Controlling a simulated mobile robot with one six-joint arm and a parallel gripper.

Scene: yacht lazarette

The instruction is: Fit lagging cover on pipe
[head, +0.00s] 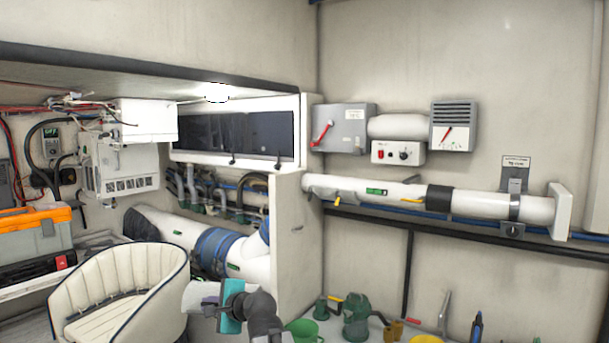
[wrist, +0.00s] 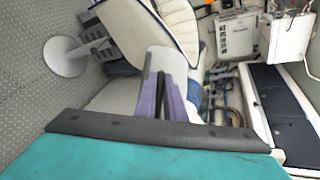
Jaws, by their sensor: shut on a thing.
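My gripper (head: 222,303) is at the bottom centre of the head view, its teal body beside the dark arm link. It is shut on a pale grey-white piece (head: 200,297), apparently the lagging cover. In the wrist view the pale piece (wrist: 165,60) extends beyond my gripper (wrist: 164,95), with purple-grey strips and a dark gap at its middle; its full shape is hidden. A long white pipe (head: 390,192) runs along the right wall, with a black band, yellow handles and a green label. A thicker white pipe (head: 172,228) with a blue wrap (head: 215,250) lies lower left.
A cream seat (head: 120,290) stands left of my gripper, and an orange-topped toolbox (head: 35,235) is at far left. A white partition (head: 297,240) stands between the two pipes. Green cans (head: 356,315) and tools sit at lower right. Wall boxes (head: 340,127) hang above the wall pipe.

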